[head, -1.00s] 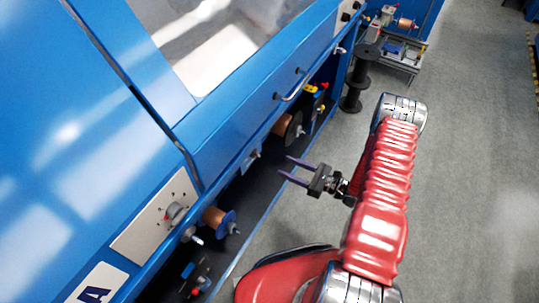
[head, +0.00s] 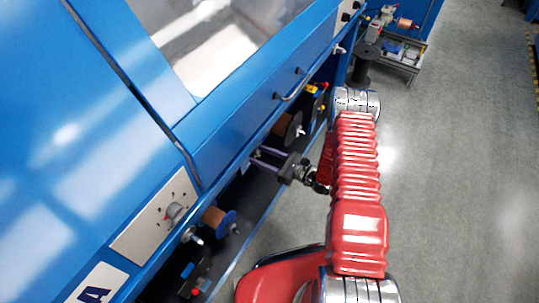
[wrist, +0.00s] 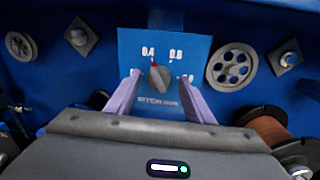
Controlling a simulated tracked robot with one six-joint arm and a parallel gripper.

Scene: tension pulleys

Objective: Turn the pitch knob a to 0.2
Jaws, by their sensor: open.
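The pitch knob (wrist: 159,78) is a grey pointed knob on a blue plate marked "PITCH" in the wrist view. Its red tip points up, slightly left, near the 0.4 mark; 0.8 is printed to the right. The left part of the scale is partly hidden by a finger. My gripper (wrist: 158,84) is open, with one purple finger on each side of the knob and a gap to it on both sides. In the head view my gripper (head: 254,157) reaches into the recess of the blue machine; the pitch knob cannot be made out there.
A spoked pulley (wrist: 231,65) is right of the plate and a smaller one (wrist: 20,46) far left. A copper spool (wrist: 268,132) is at lower right. In the head view another knob (head: 175,211) sits on a pale panel. Grey floor is clear at right.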

